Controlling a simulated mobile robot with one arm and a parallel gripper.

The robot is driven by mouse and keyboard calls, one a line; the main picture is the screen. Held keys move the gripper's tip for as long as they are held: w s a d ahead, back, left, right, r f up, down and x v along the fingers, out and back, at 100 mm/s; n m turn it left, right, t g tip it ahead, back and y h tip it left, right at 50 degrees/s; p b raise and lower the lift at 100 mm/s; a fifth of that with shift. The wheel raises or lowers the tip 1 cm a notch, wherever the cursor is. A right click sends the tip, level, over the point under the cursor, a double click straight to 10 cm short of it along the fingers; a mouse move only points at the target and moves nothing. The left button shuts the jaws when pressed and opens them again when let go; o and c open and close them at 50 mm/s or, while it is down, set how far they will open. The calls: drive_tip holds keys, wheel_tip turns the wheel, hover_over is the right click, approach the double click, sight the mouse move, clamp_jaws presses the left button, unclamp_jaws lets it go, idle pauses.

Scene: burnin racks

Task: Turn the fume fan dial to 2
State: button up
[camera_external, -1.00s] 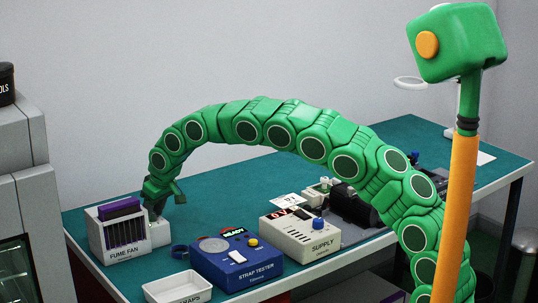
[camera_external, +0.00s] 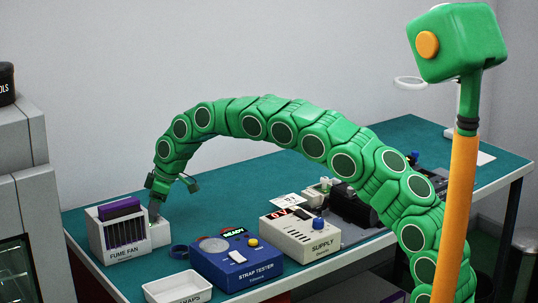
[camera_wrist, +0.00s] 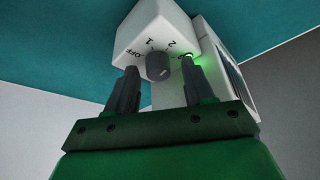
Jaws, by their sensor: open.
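The fume fan (camera_external: 126,249) is a white box with dark slots, at the left end of the bench. A small white control box (camera_external: 160,232) adjoins its right side. In the wrist view, the control box (camera_wrist: 138,35) carries a dark round dial (camera_wrist: 158,65) with OFF, 1 and 2 marked around it. A green light (camera_wrist: 189,57) glows beside the 2. I cannot tell which mark the dial points to. My gripper (camera_external: 154,208) hangs over the control box. In the wrist view, my gripper (camera_wrist: 160,80) is open, its two fingers on either side of the dial's near end.
A blue strap tester (camera_external: 236,263) and a cream supply unit (camera_external: 300,243) stand to the right. A white tray (camera_external: 177,288) is at the front edge, and a blue ring (camera_external: 179,251) lies behind it.

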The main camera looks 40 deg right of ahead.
drive_tip(key=n, duration=0.2)
drive_tip(key=n+g, duration=0.1)
drive_tip(key=n, duration=0.1)
drive_tip(key=shift+w+d+g+y, duration=0.15)
drive_tip(key=shift+w+g+y, duration=0.05)
drive_tip(key=shift+g+y, duration=0.1)
drive_tip(key=shift+f+n, duration=0.15)
drive_tip(key=shift+n, duration=0.35)
drive_tip(key=shift+n+g, duration=0.6)
drive_tip(key=shift+n, duration=0.5)
drive_tip(key=v, duration=0.7)
drive_tip(key=s+d+r+m+h, duration=0.1)
drive_tip(key=s+d+r+m, duration=0.3)
drive_tip(key=d, duration=0.5)
drive_tip(key=s+d+r+m+h, duration=0.1)
drive_tip(key=s+d+r+m, duration=0.3)
drive_tip(key=s+d+r, duration=0.3)
drive_tip(key=shift+s+d+r+h, duration=0.15)
drive_tip(key=shift+s+d+h, duration=0.25)
drive_tip(key=shift+s+d, duration=0.7)
drive_tip(key=shift+s+a, duration=0.1)
drive_tip(key=shift+a, duration=0.05)
